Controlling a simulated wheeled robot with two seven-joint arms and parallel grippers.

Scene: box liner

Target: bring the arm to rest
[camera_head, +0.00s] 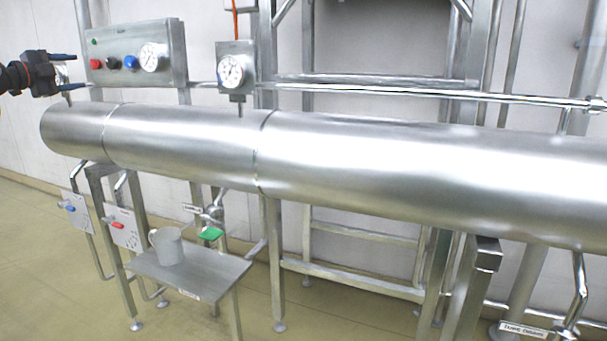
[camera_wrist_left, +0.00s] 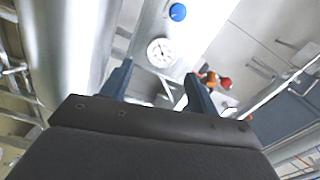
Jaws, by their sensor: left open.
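My left gripper (camera_head: 74,72) comes in from the left edge of the head view, raised near the far left end of the large steel pipe (camera_head: 350,155). Its two blue-grey fingers stand apart with nothing between them in the left wrist view (camera_wrist_left: 158,88). In the head view it is just left of the control panel (camera_head: 110,52) and appears clear of it, though the exact gap cannot be told. My right gripper does not show in either view.
The panel carries a red button, a black knob, a blue knob and a gauge. A second gauge box (camera_head: 236,70) hangs above the pipe. Below, a grey mug (camera_head: 167,246) stands on a small steel shelf (camera_head: 205,275), near a green-handled valve (camera_head: 210,234). Steel frame legs surround it.

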